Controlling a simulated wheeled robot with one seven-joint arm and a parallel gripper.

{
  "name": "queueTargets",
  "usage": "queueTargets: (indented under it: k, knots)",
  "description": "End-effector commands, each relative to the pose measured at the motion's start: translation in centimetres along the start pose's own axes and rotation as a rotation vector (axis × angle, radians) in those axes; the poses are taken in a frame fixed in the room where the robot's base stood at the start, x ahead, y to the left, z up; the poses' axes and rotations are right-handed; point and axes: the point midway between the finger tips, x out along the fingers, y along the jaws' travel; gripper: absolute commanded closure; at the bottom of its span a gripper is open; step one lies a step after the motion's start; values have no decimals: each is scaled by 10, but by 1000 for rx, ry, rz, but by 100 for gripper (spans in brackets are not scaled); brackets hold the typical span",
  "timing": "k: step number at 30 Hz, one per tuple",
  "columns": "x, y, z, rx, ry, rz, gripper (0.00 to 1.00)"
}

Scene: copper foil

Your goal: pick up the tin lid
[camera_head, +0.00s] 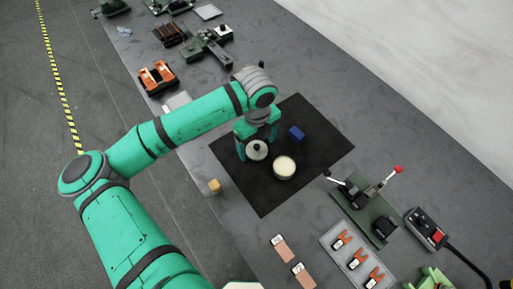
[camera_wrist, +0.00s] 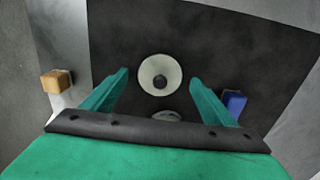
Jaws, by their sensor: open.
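The tin lid (camera_head: 257,150) is a round, pale disc with a dark knob in its middle. It lies on the black mat (camera_head: 262,205). In the wrist view the lid (camera_wrist: 148,88) shows between my open fingers, with dark space on either side. My gripper (camera_head: 256,146) points down over the lid and holds nothing; it also shows in the wrist view (camera_wrist: 159,77). How high the fingertips are above the mat is hard to tell. A round tin with a cream-coloured top (camera_head: 284,168) stands close beside the lid, and my gripper body partly hides it in the wrist view.
A blue block (camera_head: 297,132) lies on the mat to the right; a wooden block (camera_head: 214,186) sits off the mat to the left. A lever fixture (camera_head: 368,210) and a tray of orange-marked parts (camera_head: 352,258) stand at lower right. The mat's right part is clear.

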Motion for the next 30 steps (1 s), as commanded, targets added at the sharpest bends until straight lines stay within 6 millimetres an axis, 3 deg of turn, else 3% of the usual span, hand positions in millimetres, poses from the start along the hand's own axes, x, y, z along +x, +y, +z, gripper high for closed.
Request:
queueTargets:
  k: [10,15,25,30]
  knots:
    - [7,0,0,-1,0,-1,23]
    - [7,0,0,-1,0,-1,64]
    - [4,0,0,-1,-1,-1,64]
    - [-17,0,1,-1,-2,-2,64]
